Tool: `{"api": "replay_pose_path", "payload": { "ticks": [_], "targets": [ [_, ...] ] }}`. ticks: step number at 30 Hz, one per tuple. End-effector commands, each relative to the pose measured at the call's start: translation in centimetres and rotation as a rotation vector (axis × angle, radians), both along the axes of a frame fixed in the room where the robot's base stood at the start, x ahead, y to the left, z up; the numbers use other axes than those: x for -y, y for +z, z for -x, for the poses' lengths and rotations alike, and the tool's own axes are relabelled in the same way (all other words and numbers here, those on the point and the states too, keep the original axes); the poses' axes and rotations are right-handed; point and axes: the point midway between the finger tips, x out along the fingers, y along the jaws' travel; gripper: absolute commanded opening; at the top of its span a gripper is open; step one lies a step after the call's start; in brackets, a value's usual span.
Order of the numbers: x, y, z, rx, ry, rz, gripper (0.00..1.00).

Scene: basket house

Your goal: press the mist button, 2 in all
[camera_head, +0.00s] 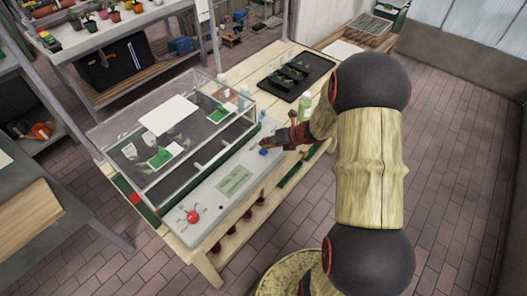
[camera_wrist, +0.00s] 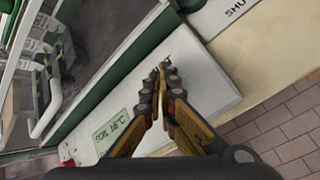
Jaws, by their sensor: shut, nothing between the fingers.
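The white control panel (camera_head: 213,200) runs along the front of a clear-lidded propagator box on the wooden bench. A small blue button-like part (camera_head: 263,152) sits near its far right end; I cannot read a label naming it the mist button. My gripper (camera_head: 270,147) is right beside this part, fingers shut and empty. In the wrist view my shut fingertips (camera_wrist: 165,64) point at the white panel (camera_wrist: 205,72), and no button shows clearly there; the fingers may hide it. I cannot tell whether the tips touch the panel.
A red knob (camera_head: 193,217) is at the panel's near end, with a display (camera_head: 236,181) between. The display also shows in the wrist view (camera_wrist: 118,123). A green bottle (camera_head: 305,103) and black tray (camera_head: 291,76) stand beyond my gripper. Brick floor (camera_head: 455,150) lies open right.

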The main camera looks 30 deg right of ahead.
Motion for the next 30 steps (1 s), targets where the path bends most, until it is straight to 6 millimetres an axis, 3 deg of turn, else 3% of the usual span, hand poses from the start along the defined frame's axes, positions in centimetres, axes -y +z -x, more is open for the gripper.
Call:
{"api": "replay_pose_path", "payload": {
  "ticks": [30],
  "targets": [
    [-0.01,-1.15,0.03,-0.001,0.001,0.000,0.00]
  ]
}}
